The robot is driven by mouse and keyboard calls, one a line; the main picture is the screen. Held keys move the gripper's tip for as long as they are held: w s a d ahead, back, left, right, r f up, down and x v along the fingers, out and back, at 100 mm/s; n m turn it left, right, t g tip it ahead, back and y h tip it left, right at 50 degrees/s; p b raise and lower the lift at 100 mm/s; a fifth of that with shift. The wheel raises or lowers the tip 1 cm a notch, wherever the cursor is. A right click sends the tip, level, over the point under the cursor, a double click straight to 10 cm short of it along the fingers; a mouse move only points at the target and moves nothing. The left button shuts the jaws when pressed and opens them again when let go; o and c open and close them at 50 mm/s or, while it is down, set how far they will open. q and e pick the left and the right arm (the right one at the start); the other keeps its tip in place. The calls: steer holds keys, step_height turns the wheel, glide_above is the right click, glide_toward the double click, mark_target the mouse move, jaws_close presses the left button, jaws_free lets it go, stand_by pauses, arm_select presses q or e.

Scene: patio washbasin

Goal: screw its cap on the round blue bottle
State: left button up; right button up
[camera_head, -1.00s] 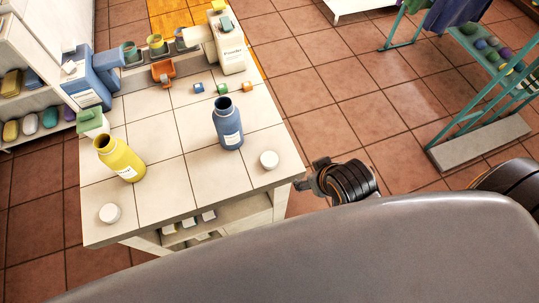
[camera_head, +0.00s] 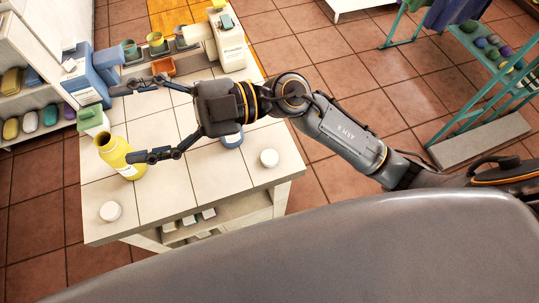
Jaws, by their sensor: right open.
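Another white cap (camera_head: 110,211) lies at the front left, near an open yellow bottle (camera_head: 123,165). My right gripper (camera_head: 126,124) is open and empty, its fingers spread and pointing left across the worktop. One fingertip appears just beside the yellow bottle; I cannot tell whether they touch. My left gripper is not in view.
A teal rack (camera_head: 480,95) stands at the right.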

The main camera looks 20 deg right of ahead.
steer(key=d+f+n+g+h, duration=0.1)
steer(key=d+f+h, duration=0.2)
steer(key=f+h, duration=0.4)
steer(key=d+f+g+h, duration=0.15)
steer(key=f+h, duration=0.25)
steer(key=f, duration=0.5)
steer(key=w+d+f+m+t+h, duration=0.1)
steer(key=w+d+m+h, duration=0.1)
steer(key=d, duration=0.6)
steer(key=w+d+f+m+t+h, duration=0.2)
steer(key=w+d+h, duration=0.2)
steer(key=d+h, duration=0.3)
steer(key=shift+w+d+f, duration=0.2)
steer(key=shift+d, duration=0.2)
steer(key=shift+t, duration=0.25)
steer(key=p, duration=0.1)
glide_above(269, 157)
step_height(269, 157, down, 9)
steer(key=shift+r, duration=0.15)
